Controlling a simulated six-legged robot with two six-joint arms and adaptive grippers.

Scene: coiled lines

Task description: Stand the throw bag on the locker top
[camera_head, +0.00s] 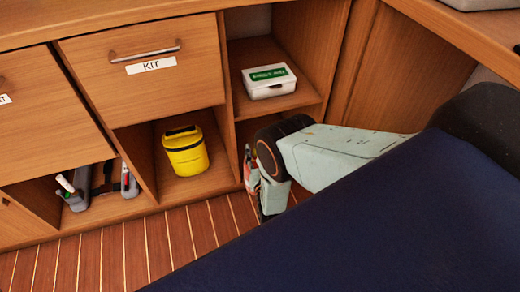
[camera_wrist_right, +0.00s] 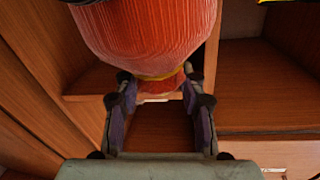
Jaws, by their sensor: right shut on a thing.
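The throw bag (camera_wrist_right: 150,35) is a red, ribbed, rounded bag with a yellow band at its narrow end. It fills the upper part of the right wrist view, and its wide end runs out of frame. My right gripper (camera_wrist_right: 158,88) is shut on its narrow end, one finger on each side. In the head view my right gripper (camera_head: 268,200) is low in front of the cabinet, mostly hidden by its arm; a small red part of the bag (camera_head: 251,172) shows beside it. The wooden locker top (camera_head: 110,16) runs along the upper left. My left gripper is not in view.
A yellow tub (camera_head: 185,150) stands in a lower cubby. A white box with a green label (camera_head: 268,81) lies on a shelf. A drawer marked KIT (camera_head: 145,70) is shut. Grey gear (camera_head: 76,190) sits in the left cubby. A dark blue surface (camera_head: 380,235) hides the lower right.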

